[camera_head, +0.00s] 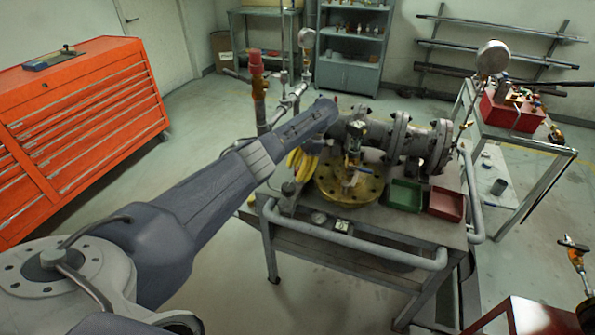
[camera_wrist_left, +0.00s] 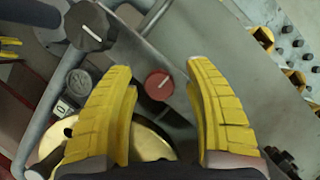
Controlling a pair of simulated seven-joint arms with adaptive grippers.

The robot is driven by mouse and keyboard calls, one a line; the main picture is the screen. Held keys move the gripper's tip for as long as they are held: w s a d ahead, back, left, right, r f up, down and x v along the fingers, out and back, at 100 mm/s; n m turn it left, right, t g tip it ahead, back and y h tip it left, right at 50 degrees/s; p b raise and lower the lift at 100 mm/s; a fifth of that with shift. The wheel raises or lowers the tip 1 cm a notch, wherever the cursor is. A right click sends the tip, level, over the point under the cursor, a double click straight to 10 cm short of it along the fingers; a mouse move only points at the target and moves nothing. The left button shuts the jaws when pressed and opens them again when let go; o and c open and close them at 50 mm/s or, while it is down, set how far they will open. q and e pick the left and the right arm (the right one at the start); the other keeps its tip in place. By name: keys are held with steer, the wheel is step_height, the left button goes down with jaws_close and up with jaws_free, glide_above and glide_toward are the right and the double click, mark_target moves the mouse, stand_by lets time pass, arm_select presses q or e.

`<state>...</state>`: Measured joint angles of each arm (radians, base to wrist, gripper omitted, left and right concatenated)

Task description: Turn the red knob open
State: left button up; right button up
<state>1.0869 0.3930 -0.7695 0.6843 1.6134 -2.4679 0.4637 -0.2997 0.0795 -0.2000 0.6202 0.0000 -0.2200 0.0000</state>
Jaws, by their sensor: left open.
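The red knob (camera_wrist_left: 158,86), round with a pale pointer line on its face, shows in the left wrist view between the two fingers of my left gripper (camera_wrist_left: 160,66). The yellow ribbed fingers stand apart with a gap on each side of the knob, and I see no contact. In the head view my left gripper (camera_head: 302,164) hangs over the bench, left of the brass flange (camera_head: 360,194). I cannot make out the red knob there.
A dark grey knob (camera_wrist_left: 90,25) and a round gauge (camera_wrist_left: 78,82) are left of the red knob in the wrist view. In the head view, a grey pipe valve (camera_head: 400,135), a green bin (camera_head: 405,195) and a red bin (camera_head: 446,204) crowd the bench. A rail (camera_head: 350,248) runs along its front.

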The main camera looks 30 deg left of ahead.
arm_select(q)
steer(key=v, duration=1.2)
steer(key=shift+a+r, duration=0.1)
stand_by(0.4)
